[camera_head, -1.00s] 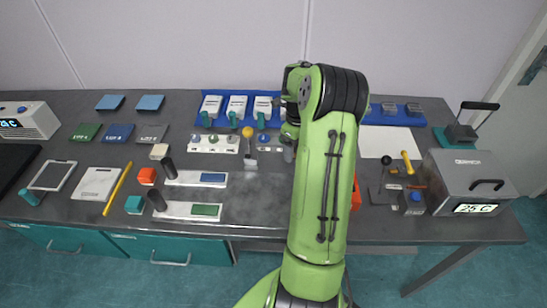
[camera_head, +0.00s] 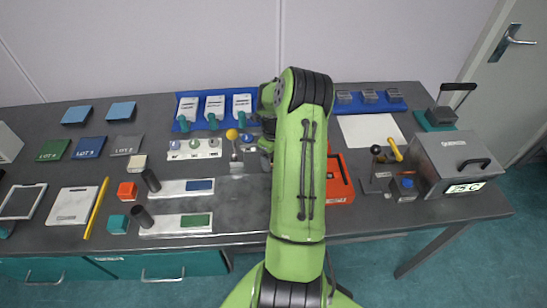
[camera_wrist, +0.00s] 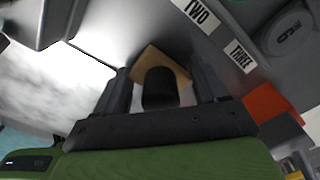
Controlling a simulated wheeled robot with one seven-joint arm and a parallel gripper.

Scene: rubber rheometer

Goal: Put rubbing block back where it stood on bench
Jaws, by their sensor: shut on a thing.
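In the wrist view, a tan block with a dark rounded grip (camera_wrist: 158,90), which I take to be the rubbing block, sits between the two fingers of my gripper (camera_wrist: 161,78). My gripper is shut on it by the dark grip. The tan face (camera_wrist: 150,58) shows beyond the grip. In the head view my green arm hides the block and most of the gripper, which is over the back middle of the grey bench (camera_head: 245,205). Whether the block touches a surface I cannot tell.
Labels TWO (camera_wrist: 197,12) and THREE (camera_wrist: 240,56) lie near the block in the wrist view. In the head view, a red-orange tray (camera_head: 340,188) is right of my arm, a knobbed strip (camera_head: 195,149) left. A white sheet (camera_head: 370,130) lies at back right.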

